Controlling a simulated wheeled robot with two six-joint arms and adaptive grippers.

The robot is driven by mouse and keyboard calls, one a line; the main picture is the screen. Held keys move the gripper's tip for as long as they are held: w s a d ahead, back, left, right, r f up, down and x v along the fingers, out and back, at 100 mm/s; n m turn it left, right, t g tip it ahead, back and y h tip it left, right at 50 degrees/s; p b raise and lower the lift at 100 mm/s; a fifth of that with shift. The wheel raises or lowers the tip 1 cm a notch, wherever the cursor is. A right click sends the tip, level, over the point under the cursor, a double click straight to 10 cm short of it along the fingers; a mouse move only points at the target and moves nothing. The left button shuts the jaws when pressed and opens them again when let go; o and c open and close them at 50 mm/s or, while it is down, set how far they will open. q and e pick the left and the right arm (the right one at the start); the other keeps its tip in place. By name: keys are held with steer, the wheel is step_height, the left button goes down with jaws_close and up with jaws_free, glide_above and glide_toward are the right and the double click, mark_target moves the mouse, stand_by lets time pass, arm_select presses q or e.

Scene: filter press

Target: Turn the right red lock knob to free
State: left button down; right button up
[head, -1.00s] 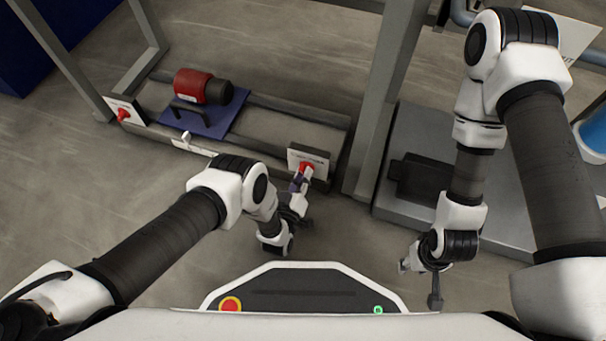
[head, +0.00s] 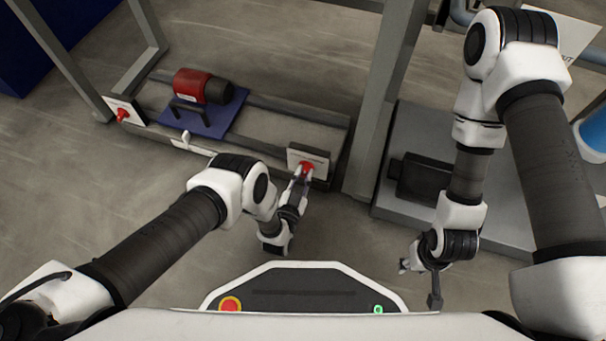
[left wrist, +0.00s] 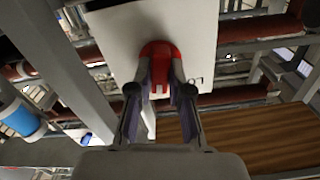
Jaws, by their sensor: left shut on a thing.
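The right red lock knob (head: 307,168) sits on a white plate (head: 294,156) at the right end of the low frame. In the left wrist view the red knob (left wrist: 158,50) stands in front of its white plate (left wrist: 112,40), between my fingers. My left gripper (head: 301,173) is shut on this knob, with one finger on each side of it; it also shows in the left wrist view (left wrist: 160,85). The left red knob (head: 122,114) sits on another white plate at the frame's left end. My right gripper (head: 420,283) hangs empty near my base, its fingers spread apart.
A red and black motor (head: 200,87) rests on a blue plate (head: 215,122) between the two knobs. A white lever (head: 190,145) sticks out from the frame's front. A grey upright post (head: 385,95) and a grey platform (head: 475,215) stand to the right.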

arm_select(q)
steer(key=shift+w+d+m, duration=0.1)
steer(key=shift+m, duration=2.2)
steer(key=shift+r, duration=0.1)
steer(key=c, duration=1.1)
jaws_free()
